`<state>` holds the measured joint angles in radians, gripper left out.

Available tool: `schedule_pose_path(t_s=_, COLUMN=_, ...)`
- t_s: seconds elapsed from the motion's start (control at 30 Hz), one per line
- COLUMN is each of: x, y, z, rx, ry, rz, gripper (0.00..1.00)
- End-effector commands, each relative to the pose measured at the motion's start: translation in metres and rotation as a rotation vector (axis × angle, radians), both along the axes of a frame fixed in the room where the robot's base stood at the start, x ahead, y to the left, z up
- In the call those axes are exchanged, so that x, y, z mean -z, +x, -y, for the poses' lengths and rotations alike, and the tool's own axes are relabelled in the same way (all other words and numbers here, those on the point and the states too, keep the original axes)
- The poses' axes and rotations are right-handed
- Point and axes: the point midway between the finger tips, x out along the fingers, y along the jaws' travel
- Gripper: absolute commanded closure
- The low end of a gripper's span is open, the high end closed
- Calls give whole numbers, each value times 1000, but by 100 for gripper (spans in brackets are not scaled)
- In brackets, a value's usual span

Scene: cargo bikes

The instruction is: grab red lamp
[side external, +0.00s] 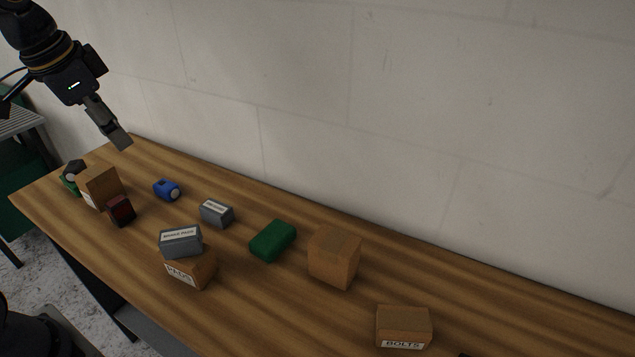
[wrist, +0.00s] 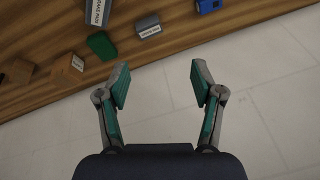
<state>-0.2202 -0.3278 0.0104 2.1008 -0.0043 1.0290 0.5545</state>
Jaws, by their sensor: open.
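The red lamp (side external: 121,211) is a small dark-red block with a black body on the wooden table, at the left in the side view. It stands close in front of a cardboard box. My gripper (side external: 122,140) is above the back left of the table, above and apart from the lamp. In the wrist view my gripper (wrist: 158,84) is open, with nothing between its green-padded fingers. I cannot make out the red lamp in the wrist view.
A cardboard box (side external: 101,187), a blue lamp (side external: 167,190), grey boxes (side external: 216,213) and a green block (side external: 273,240) share the table. A grey box (side external: 181,241) rests on a brown box (side external: 192,270). Larger brown boxes (side external: 334,258) stand right. A wall runs behind.

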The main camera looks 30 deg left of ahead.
Motion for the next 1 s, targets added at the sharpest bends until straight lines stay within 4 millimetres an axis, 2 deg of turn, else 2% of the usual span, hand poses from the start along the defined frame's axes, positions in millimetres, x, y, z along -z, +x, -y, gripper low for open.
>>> schedule_pose_path(t_s=0.03, x=9, y=15, z=-25, rx=-23, ry=1, rz=-53, gripper=33)
schedule_pose_path(t_s=0.1, x=22, y=29, z=-59, rx=-49, ry=-5, rz=-118, gripper=33)
schedule_pose_path(t_s=0.2, x=49, y=39, z=-106, rx=-110, ry=-33, rz=-199, gripper=33)
schedule_pose_path(t_s=0.3, x=75, y=38, z=-141, rx=-187, ry=-70, rz=-259, gripper=33)
schedule_pose_path(t_s=0.4, x=97, y=29, z=-162, rx=-241, ry=-100, rz=-303, gripper=33)
schedule_pose_path(t_s=0.57, x=117, y=20, z=-171, rx=-275, ry=-119, rz=-324, gripper=33)
schedule_pose_path(t_s=0.9, x=193, y=20, z=-170, rx=-272, ry=-119, rz=-326, gripper=33)
schedule_pose_path(t_s=1.0, x=209, y=20, z=-170, rx=-273, ry=-118, rz=-324, gripper=33)
